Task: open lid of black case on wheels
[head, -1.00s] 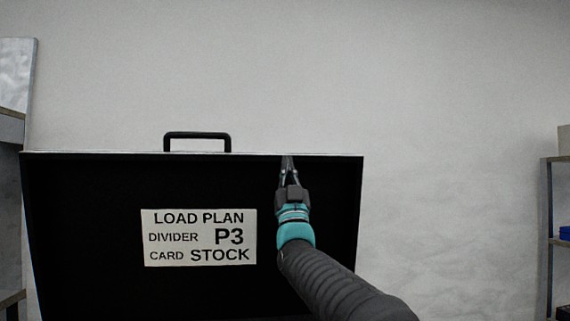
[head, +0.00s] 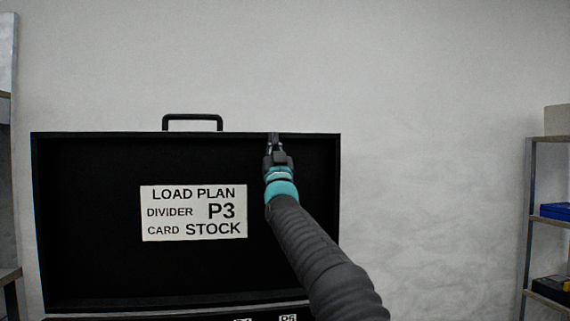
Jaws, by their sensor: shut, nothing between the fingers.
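The black lid (head: 90,230) of the case stands raised in the head view, its inner face toward me. A handle (head: 192,117) sticks up from its top edge. A white label (head: 193,213) on the inside reads "LOAD PLAN, DIVIDER P3, CARD STOCK". My gripper (head: 272,138) is shut and empty at the lid's top edge, right of the handle; I cannot tell whether it touches. The case body shows only as a strip (head: 200,317) with small labels at the bottom of the view. The wheels are out of view.
A shelf unit (head: 533,190) with a blue box (head: 555,211) and other items stands at the right. Part of another shelf (head: 8,275) shows at the left edge. The wall (head: 420,120) behind is plain, with free room right of the lid.

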